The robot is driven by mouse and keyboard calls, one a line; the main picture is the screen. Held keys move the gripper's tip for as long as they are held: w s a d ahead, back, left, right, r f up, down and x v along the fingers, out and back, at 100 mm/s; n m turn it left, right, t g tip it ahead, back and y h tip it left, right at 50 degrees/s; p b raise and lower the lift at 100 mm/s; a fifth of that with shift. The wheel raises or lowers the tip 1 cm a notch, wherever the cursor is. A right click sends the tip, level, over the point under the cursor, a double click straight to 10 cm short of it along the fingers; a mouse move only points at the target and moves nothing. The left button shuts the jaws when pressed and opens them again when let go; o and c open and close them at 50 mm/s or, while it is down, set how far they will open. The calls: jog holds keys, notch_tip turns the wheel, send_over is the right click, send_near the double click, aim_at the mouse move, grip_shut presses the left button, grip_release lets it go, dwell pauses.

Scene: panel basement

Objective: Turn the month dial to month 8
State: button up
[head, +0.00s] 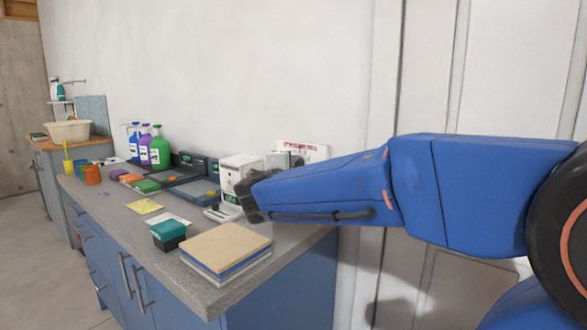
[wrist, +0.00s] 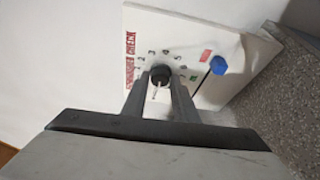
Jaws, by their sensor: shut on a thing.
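The month dial (wrist: 160,73) is a small black round knob with a light pointer, on a white panel (wrist: 198,22). In the head view the panel (head: 318,152) shows in part at the wall behind the counter. My gripper (head: 252,196) and blue arm hide the dial there.
A blue knob (wrist: 218,65) and a red mark sit on the same panel. The grey counter (head: 200,279) holds a stack of boards (head: 226,247), a white device (head: 238,168), a teal box (head: 168,229) and several bottles (head: 160,150). The counter's front stretch has some bare room.

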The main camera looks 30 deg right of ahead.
jog(key=n+g, duration=0.1)
jog(key=n, duration=0.2)
jog(key=n+g, duration=0.2)
jog(key=n+g+y, duration=0.1)
jog(key=n, duration=0.2)
jog(key=shift+w+a+r+n, duration=0.1)
jog(key=shift+w+r+n, duration=0.2)
jog(key=shift+r, duration=0.1)
jog(key=shift+s, duration=0.1)
dwell(0.4)
jog(key=o, duration=1)
jog(key=v, duration=1.7)
jog(key=shift+a+r, duration=0.15)
jog(key=shift+r, duration=0.25)
